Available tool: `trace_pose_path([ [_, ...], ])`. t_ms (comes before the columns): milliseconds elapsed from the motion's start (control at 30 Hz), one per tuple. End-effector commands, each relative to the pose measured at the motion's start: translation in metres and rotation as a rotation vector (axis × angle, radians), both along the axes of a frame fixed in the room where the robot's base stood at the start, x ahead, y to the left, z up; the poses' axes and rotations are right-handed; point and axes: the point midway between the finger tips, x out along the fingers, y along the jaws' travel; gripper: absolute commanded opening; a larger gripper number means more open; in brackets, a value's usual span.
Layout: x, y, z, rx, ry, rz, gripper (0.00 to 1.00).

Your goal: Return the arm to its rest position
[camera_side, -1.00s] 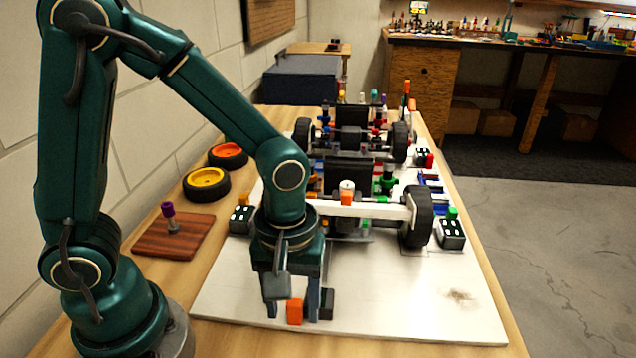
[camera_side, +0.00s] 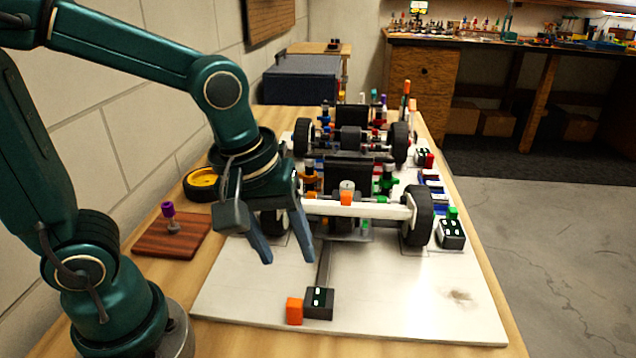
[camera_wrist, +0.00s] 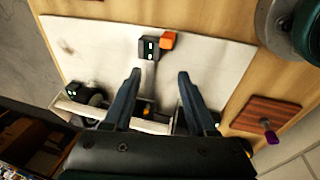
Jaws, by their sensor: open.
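My gripper (camera_side: 286,254) is open and empty, raised above the white board in front of the car. In the wrist view, my gripper (camera_wrist: 158,76) shows its two fingers apart with nothing between the tips. The rc car (camera_side: 350,190) stands on the white board (camera_side: 420,300) with a white bar across its near end. A black block with white marks (camera_side: 319,302) and an orange block (camera_side: 294,310) sit side by side at the board's near edge, clear of the fingers. They also show in the wrist view as the black block (camera_wrist: 149,47) and the orange block (camera_wrist: 168,40).
A wooden plate (camera_side: 172,238) with a purple-topped tool (camera_side: 169,213) lies left of the board. A yellow-hubbed wheel (camera_side: 202,184) lies behind it, partly hidden by my arm. Another marked block (camera_side: 452,232) stands at right. The board's near right is clear.

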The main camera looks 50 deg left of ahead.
Motion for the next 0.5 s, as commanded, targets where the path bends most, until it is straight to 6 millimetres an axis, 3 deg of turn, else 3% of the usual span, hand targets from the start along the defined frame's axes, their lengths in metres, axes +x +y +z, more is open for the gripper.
trace_pose_path([
  [100,-0.008,0.014,0.022,0.032,-0.116,-0.096,0.57],
  [233,-0.021,0.025,0.036,0.106,-0.215,-0.246,0.57],
  [500,-0.044,0.034,0.036,0.279,-0.277,-0.614,0.57],
])
